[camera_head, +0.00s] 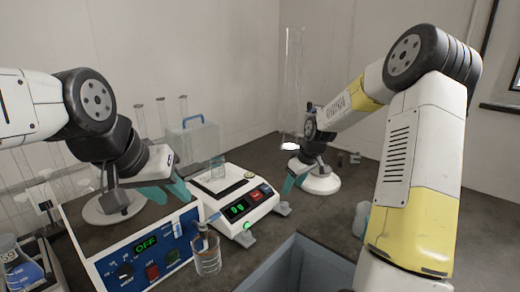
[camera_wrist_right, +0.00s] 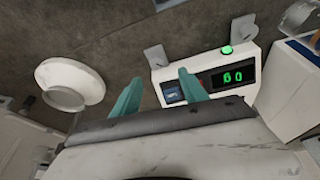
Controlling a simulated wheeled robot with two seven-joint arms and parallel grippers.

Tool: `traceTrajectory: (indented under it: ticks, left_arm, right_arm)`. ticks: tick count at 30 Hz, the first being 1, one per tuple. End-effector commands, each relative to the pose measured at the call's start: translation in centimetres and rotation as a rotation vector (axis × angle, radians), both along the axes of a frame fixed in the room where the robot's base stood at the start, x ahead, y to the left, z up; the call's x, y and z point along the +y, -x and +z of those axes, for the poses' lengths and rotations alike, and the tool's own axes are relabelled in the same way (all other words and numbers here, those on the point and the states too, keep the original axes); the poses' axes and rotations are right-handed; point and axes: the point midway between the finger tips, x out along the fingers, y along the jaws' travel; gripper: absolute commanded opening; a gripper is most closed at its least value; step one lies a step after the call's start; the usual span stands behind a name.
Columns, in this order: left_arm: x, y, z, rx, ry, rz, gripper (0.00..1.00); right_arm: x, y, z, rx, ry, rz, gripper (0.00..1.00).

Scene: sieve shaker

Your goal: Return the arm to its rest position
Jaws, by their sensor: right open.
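My right gripper (camera_head: 296,180) hangs over the dark bench right of the scale in the head view. Its arm reaches in from the right. In the right wrist view its two teal fingers (camera_wrist_right: 158,88) stand apart with nothing between them. My left gripper (camera_head: 176,195) hangs above the blue-and-white device (camera_head: 150,250) at the left. Its teal fingers look apart, and I see nothing held between them.
A white round base (camera_head: 320,184) stands behind my right gripper, with a tall glass tube (camera_head: 291,80) nearby. A beaker (camera_head: 207,258) stands before the scale. A grey-blue bin (camera_head: 300,268) is at the front. Glassware and a flask (camera_head: 18,268) crowd the left.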

Motion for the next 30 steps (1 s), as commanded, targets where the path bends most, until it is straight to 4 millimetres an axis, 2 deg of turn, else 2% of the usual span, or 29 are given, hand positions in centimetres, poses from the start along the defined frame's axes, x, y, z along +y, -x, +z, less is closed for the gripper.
traceTrajectory:
  ticks: [1, 6, 15, 22, 27, 30]
  left_arm:
    - [0.0, 0.0, 0.0, 0.000, 0.000, 0.000, 0.36]
    - [0.0, 0.0, 0.0, 0.000, 0.000, 0.000, 0.36]
    - [0.0, 0.0, 0.0, 0.000, 0.000, 0.000, 0.36]
    - [0.0, 0.0, 0.0, 0.000, 0.000, 0.000, 0.36]
    - [0.0, 0.0, 0.0, 0.000, 0.000, 0.000, 0.36]
    - [0.0, 0.0, 0.0, 0.000, 0.000, 0.000, 0.36]
  right_arm:
    - [0.2, 1.0, 2.1, -0.009, 0.019, -0.015, 0.51]
    - [0.5, 5.5, 7.8, -0.022, 0.055, -0.105, 0.51]
    - [1.1, 15.0, 15.5, -0.068, 0.033, -0.292, 0.51]
    - [1.6, 22.8, 18.8, -0.104, -0.062, -0.432, 0.51]
    - [2.0, 27.8, 19.5, -0.115, -0.158, -0.512, 0.51]
    - [2.2, 29.7, 19.6, -0.115, -0.205, -0.542, 0.51]
